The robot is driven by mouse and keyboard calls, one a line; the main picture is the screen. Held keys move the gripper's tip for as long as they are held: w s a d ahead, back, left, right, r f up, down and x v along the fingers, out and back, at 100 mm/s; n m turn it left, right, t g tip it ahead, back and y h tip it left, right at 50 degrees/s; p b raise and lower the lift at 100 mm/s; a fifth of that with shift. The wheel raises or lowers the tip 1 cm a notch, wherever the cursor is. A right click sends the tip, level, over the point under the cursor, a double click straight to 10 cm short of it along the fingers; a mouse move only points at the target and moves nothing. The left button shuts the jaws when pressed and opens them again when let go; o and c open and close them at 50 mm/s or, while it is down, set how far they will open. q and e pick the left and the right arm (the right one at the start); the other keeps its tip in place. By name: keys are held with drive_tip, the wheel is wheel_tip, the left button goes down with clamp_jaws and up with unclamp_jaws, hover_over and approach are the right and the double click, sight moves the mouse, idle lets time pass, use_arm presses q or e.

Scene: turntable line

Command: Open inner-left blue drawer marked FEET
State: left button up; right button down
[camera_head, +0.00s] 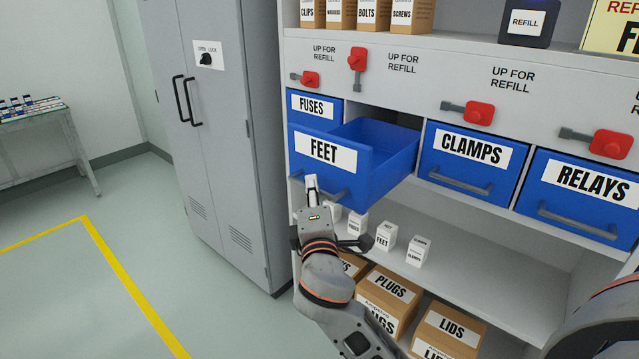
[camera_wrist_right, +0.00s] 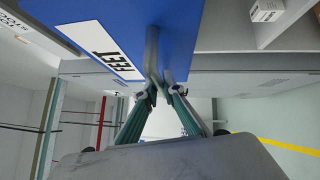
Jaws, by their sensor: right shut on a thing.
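The blue drawer marked FEET (camera_head: 325,151) is pulled well out of the shelf unit, and its inside shows, with no contents visible. My right gripper (camera_head: 311,184) is at the grey bar handle (camera_head: 338,196) on its front. In the right wrist view, the gripper (camera_wrist_right: 163,88) is shut on the handle (camera_wrist_right: 151,55), with the drawer front (camera_wrist_right: 190,40) just beyond. The fingertips partly hide the handle. My left gripper does not show.
Blue drawers FUSES (camera_head: 312,106), CLAMPS (camera_head: 470,150) and RELAYS (camera_head: 590,185) are shut. Red latches (camera_head: 480,113) sit above the drawers. Small white boxes (camera_head: 386,236) stand on the shelf below, cartons (camera_head: 390,291) lower down. A grey cabinet (camera_head: 222,130) stands at left, with open floor before it.

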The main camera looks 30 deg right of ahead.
drive_tip(key=c, duration=2.1)
unclamp_jaws()
drive_tip(key=shift+c, duration=0.2)
drive_tip(key=shift+s, duration=0.1)
drive_tip(key=v, duration=1.2)
